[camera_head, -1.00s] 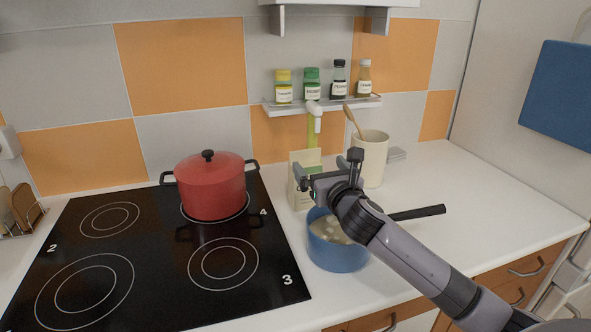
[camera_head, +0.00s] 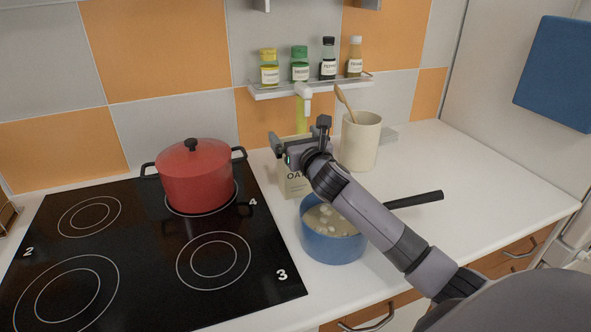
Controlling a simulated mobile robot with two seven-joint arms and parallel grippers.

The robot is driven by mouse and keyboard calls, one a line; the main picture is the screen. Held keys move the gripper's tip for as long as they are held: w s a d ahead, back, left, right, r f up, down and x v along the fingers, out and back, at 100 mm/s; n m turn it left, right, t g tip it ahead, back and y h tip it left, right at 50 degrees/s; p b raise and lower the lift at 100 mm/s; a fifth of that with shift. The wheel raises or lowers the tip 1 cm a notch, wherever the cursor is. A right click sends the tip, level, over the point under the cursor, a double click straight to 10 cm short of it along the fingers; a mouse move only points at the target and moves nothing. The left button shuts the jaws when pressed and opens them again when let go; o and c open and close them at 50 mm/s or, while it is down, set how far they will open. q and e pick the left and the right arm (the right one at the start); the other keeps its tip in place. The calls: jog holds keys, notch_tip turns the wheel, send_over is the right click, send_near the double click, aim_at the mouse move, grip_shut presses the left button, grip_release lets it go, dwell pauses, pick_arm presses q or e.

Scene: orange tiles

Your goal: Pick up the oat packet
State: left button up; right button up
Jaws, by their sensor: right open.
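The oat packet (camera_head: 295,187) is a pale beige-green carton standing upright on the white counter, behind the blue pot and right of the stove. Part of its label shows, and its upper part is partly hidden by my right gripper. My right gripper (camera_head: 298,136) is open, in front of the packet's upper part, with its fingers spread to left and right. I cannot tell whether it touches the packet. My left gripper is not in view.
A blue pot (camera_head: 333,247) with pale contents and a black handle stands just in front of the packet. A red lidded pot (camera_head: 197,181) sits on the black stove (camera_head: 150,262). A cream utensil jar (camera_head: 359,148) stands behind right. A spice shelf (camera_head: 310,88) hangs above.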

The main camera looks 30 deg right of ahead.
jog(key=shift+x, duration=1)
jog(key=shift+r, duration=0.1)
jog(key=c, duration=1.4)
jog(key=shift+r, duration=0.1)
